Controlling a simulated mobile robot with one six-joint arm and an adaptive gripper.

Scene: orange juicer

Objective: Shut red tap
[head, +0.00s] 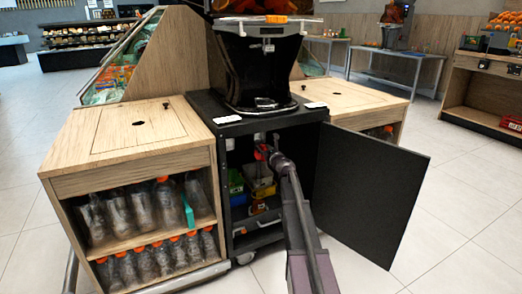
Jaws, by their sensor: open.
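The red tap (261,152) shows as a small red patch inside the open black cabinet under the juicer. It sits just below a pale pipe fitting (259,137). My arm reaches into the cabinet from below right. My gripper (268,154) is open at the tap, very close to it. It hides part of the tap, and I cannot tell whether they touch. The tap's handle position is too small to make out.
The black cabinet door (372,190) stands wide open to the right of my arm. Crates (259,178) and bins sit inside below the tap. A wooden cabinet with bottles (140,205) stands at the left. The juicer (258,70) is above.

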